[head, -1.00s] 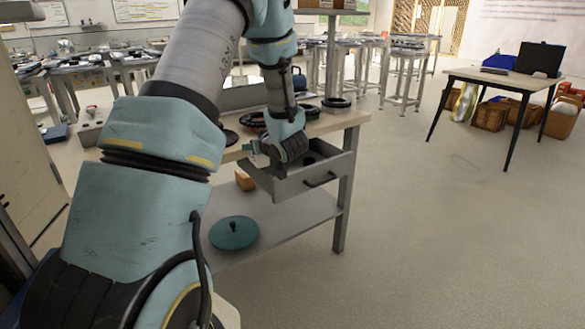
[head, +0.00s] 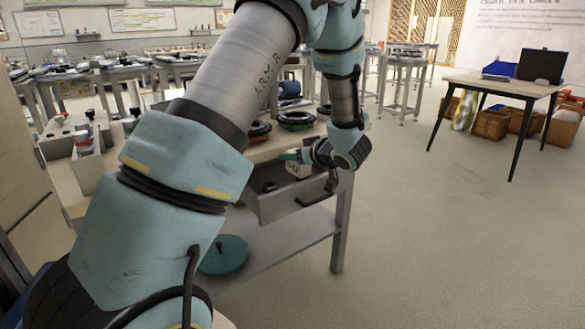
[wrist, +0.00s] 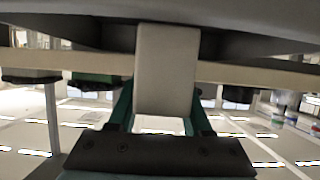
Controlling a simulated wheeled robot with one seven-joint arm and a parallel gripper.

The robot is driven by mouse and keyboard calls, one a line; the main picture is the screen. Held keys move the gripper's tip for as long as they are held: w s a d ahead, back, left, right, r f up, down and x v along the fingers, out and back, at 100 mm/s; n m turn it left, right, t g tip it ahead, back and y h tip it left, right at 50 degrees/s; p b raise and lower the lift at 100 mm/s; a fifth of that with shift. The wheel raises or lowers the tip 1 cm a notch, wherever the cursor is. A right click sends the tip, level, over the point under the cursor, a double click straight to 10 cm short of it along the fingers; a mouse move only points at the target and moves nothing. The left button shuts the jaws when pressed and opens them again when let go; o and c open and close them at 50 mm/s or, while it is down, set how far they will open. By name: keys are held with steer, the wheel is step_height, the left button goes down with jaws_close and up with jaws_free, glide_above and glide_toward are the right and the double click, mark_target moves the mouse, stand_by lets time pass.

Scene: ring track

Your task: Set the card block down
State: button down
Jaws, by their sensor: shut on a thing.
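The card block (wrist: 167,70) is a plain pale block. In the wrist view it stands between the two teal fingers of my gripper (wrist: 160,108), which is shut on it. In the head view the block (head: 298,170) shows as a small whitish patch beside a teal finger. My gripper (head: 297,160) is over the open grey drawer (head: 292,207) under the bench. I cannot tell whether the block touches anything below. The wrist and arm hide part of the drawer's right side.
The bench top (head: 270,148) holds dark rings (head: 296,118). A dark item (head: 270,187) lies in the drawer. A green disc with a knob (head: 224,254) rests on the lower shelf (head: 285,248). A table (head: 500,85) stands back right; the floor between is clear.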

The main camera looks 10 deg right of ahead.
mark_target(293, 169)
steer(key=shift+f, duration=1.7)
steer(key=shift+f, duration=0.15)
steer(key=shift+f, duration=0.45)
steer(key=shift+c, duration=1.6)
jaws_free()
